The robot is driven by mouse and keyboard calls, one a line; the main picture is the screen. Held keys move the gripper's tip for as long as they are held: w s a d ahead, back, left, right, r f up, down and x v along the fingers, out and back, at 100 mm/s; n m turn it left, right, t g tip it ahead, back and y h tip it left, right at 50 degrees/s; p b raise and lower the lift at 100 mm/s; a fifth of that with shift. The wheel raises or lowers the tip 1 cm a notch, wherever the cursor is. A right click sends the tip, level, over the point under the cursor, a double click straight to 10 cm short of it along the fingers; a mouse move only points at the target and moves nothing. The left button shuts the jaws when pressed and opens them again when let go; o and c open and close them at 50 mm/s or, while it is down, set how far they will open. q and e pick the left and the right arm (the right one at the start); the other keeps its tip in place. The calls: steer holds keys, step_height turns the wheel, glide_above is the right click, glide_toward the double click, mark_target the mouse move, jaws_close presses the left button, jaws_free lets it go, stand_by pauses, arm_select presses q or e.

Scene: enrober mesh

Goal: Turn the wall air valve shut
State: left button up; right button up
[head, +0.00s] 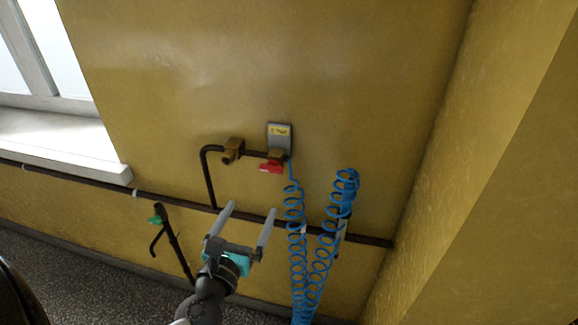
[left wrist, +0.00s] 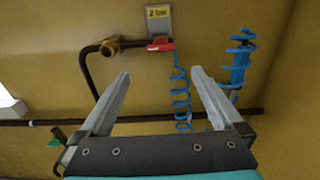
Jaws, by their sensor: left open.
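The wall air valve has a red handle (head: 270,168) below a grey plate with a yellow label (head: 279,131). A brass fitting (head: 232,149) and dark pipe lead to it from the left. In the left wrist view the red handle (left wrist: 161,46) shows ahead, beyond and between the fingertips. My left gripper (head: 250,211) is open and empty, below and in front of the valve, apart from it. The left wrist view also shows the open fingers (left wrist: 160,75). My right gripper is not in view.
A blue coiled hose (head: 295,215) hangs from the valve, close right of my left gripper. A second blue coil (head: 345,190) hangs further right. A dark pipe (head: 365,239) runs along the wall. A green-handled pipe (head: 157,219) is lower left. The wall above is clear.

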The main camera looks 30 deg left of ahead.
mark_target(270, 171)
arm_select(q)
steer(key=p+x, duration=0.1)
steer(key=x, duration=1.2)
steer(key=shift+w+d+r, duration=0.1)
steer(key=shift+w+r, duration=0.1)
steer(key=shift+x, duration=0.9)
steer(key=c, duration=1.3)
